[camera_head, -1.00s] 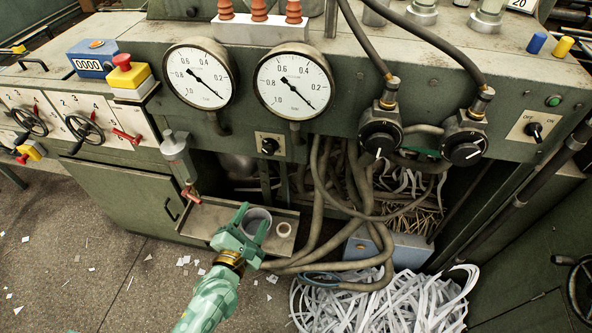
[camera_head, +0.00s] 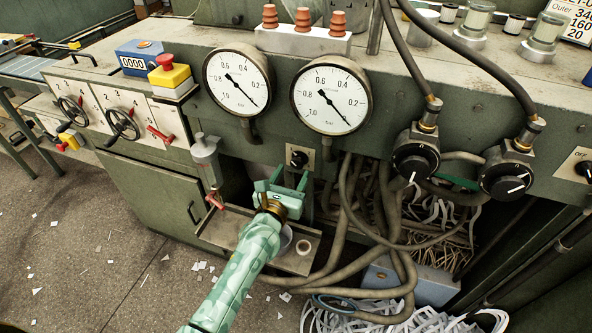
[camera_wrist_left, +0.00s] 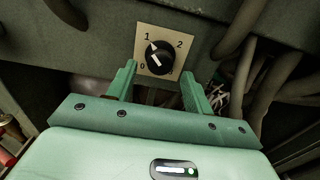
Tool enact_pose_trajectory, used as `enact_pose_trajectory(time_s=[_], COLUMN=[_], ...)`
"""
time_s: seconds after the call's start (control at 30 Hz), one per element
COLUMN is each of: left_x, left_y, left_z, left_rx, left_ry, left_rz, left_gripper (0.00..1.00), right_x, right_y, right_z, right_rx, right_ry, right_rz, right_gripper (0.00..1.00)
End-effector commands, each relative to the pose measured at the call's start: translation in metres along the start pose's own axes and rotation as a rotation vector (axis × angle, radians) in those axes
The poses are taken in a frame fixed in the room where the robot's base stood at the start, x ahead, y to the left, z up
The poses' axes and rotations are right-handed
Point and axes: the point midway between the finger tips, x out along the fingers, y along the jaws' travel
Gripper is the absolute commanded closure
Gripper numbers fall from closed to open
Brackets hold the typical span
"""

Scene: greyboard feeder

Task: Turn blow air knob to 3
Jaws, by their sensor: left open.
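The blow air knob (camera_head: 298,159) is a small black knob on a beige plate below the gauges. In the left wrist view the knob (camera_wrist_left: 160,57) shows the numbers 0, 1 and 2 around it. Its white mark points up and left, close to the 1. The lower right number is mostly hidden. My left gripper (camera_head: 290,178) is green, open and empty, just below and in front of the knob. In the left wrist view its fingers (camera_wrist_left: 159,73) stand on either side below the plate, apart from the knob. My right gripper is not in view.
Two gauges (camera_head: 331,96) sit above the knob. Larger black dials (camera_head: 415,160) and hoses (camera_head: 347,215) are to its right. A glass-bodied unit with a red tap (camera_head: 206,160) hangs at left above a metal tray (camera_head: 230,232). The floor at left is open, with paper scraps.

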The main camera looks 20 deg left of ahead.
Motion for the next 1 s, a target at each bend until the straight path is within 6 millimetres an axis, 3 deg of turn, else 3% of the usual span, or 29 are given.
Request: enact_pose_trajectory(time_s=[0.2, 0.53, 0.57, 0.7, 1.0], left_x=[0.027, 0.031, 0.031, 0.031, 0.030], left_y=[0.000, 0.000, 0.000, 0.000, 0.000], left_z=[0.000, 0.003, 0.003, 0.003, 0.003], left_rx=[0.000, 0.002, 0.002, 0.002, 0.021], left_ry=[-0.001, -0.002, -0.002, -0.002, -0.002], left_rz=[0.000, 0.000, 0.000, 0.000, 0.000], left_gripper=[0.49, 0.49, 0.54, 0.93, 0.93], right_x=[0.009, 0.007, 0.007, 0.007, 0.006], right_y=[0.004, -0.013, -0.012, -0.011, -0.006], right_z=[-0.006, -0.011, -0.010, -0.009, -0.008], right_rx=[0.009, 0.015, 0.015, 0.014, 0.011], right_ry=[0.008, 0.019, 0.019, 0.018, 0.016], right_rz=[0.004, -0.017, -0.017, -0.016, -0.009], right_gripper=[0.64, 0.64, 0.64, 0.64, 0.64])
